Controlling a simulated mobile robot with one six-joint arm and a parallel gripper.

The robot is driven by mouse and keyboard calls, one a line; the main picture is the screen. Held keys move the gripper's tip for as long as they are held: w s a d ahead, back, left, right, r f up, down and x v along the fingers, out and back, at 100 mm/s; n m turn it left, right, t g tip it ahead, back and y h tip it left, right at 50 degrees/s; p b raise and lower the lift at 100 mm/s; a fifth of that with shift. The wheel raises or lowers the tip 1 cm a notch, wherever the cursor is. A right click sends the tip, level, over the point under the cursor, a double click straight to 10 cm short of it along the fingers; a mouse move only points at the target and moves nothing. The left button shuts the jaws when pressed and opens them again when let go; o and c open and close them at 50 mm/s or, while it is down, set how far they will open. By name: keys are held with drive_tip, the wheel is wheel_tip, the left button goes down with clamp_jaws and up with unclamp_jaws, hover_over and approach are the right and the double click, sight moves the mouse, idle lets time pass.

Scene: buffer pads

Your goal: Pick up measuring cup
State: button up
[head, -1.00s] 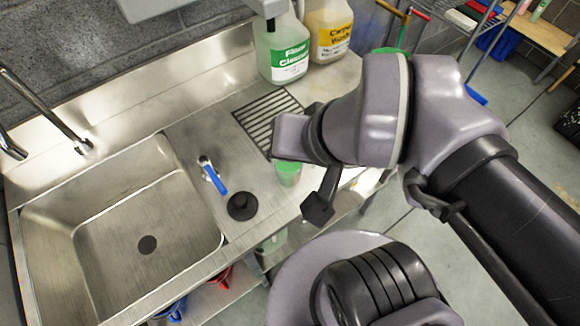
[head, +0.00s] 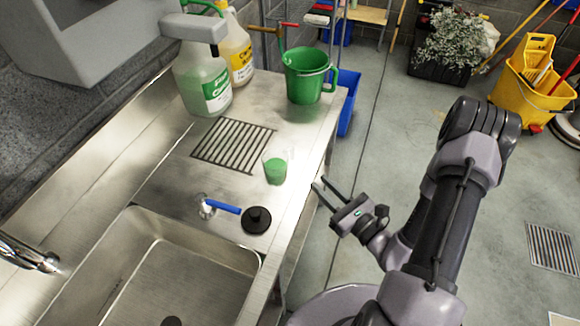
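A small clear cup with green in its lower part (head: 275,169), which looks like the measuring cup, stands upright on the steel counter, right of the drain grate and close to the counter's right edge. My gripper (head: 319,182) is to the right of the cup, by the counter edge, with its two fingers pointing toward the upper left. The fingers are apart with nothing between them. They do not touch the cup in the picture; their exact height against it cannot be told.
A black stopper (head: 256,219) and a blue-handled valve (head: 222,207) are left of and below the cup. A green bucket (head: 305,76), a green-label jug (head: 203,80) and a yellow-label jug (head: 237,50) stand behind. The sink (head: 190,272) is lower left.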

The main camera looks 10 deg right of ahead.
sight(281, 165)
drive_tip(key=x, duration=0.7)
drive_tip(key=d+f+b+x, duration=0.1)
drive_tip(key=x, duration=0.2)
drive_tip(key=shift+w+a, duration=0.2)
drive_tip(key=shift+w, duration=0.35)
drive_tip(key=b+x, duration=0.1)
drive_tip(key=x, duration=0.5)
drive_tip(key=shift+w+a, duration=0.15)
drive_tip(key=shift+w, duration=0.25)
drive_tip(key=shift+m, duration=0.3)
clamp_jaws()
